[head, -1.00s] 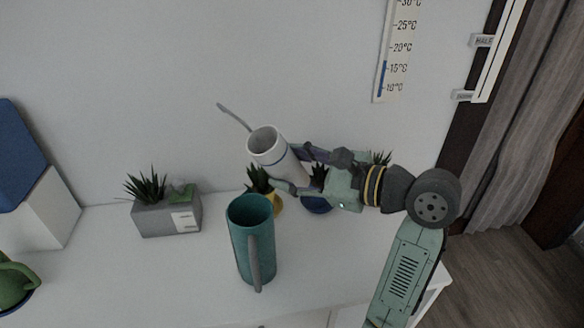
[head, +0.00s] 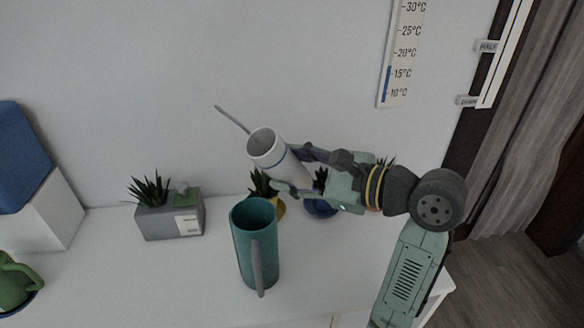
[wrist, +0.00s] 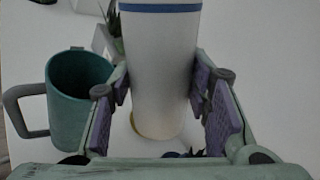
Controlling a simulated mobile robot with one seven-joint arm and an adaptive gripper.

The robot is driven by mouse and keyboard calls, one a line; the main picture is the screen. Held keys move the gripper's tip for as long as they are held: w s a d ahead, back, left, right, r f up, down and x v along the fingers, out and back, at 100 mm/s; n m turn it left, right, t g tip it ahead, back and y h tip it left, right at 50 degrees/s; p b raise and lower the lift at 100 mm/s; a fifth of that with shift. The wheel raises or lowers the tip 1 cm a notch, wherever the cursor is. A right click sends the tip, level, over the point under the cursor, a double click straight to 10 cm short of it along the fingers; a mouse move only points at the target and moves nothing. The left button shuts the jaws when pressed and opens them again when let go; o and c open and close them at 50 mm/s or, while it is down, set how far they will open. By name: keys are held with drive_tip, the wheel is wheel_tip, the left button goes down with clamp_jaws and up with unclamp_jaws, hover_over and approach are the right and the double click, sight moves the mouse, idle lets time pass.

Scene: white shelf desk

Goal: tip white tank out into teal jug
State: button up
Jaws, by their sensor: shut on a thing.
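The white tank (head: 285,168) is a tall white cup with a blue band and a thin grey stick at its mouth. My gripper (head: 288,170) is shut on its sides and holds it in the air, tilted with its mouth up and to the left. In the wrist view the tank (wrist: 160,75) stands between the purple pads of my gripper (wrist: 162,100). The teal jug (head: 254,245) stands upright on the desk, below and left of the tank, its handle toward the camera. It also shows left of the tank in the wrist view (wrist: 70,125). The tank's contents cannot be seen.
A grey planter (head: 170,222) stands left of the jug on the white desk (head: 130,280). Small plants in a yellow pot (head: 279,208) and a blue pot (head: 320,208) stand behind the jug, partly hidden. A green jug (head: 14,284) is at the far left.

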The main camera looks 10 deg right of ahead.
sight(305, 176)
drive_tip(key=shift+w+d+f+n+h, duration=0.15)
drive_tip(key=shift+d+f+n+h, duration=0.25)
drive_tip(key=shift+f, duration=0.3)
drive_tip(key=shift+w+d+f+n+h, duration=0.1)
drive_tip(key=shift+w+f+n+h, duration=0.1)
drive_tip(key=shift+f+n, duration=0.4)
idle(2.0)
drive_tip(key=shift+w+d+f+n+h, duration=0.15)
drive_tip(key=shift+d+n+h, duration=0.3)
drive_tip(key=shift+n, duration=0.45)
idle(1.3)
drive_tip(key=shift+r+n+t+h, duration=0.25)
drive_tip(key=shift+n+h, duration=0.15)
drive_tip(key=shift+n, duration=0.15)
drive_tip(key=shift+r+n+t+h, duration=0.1)
drive_tip(key=shift+n+t+h, duration=0.2)
drive_tip(key=shift+n, duration=0.25)
idle(1.4)
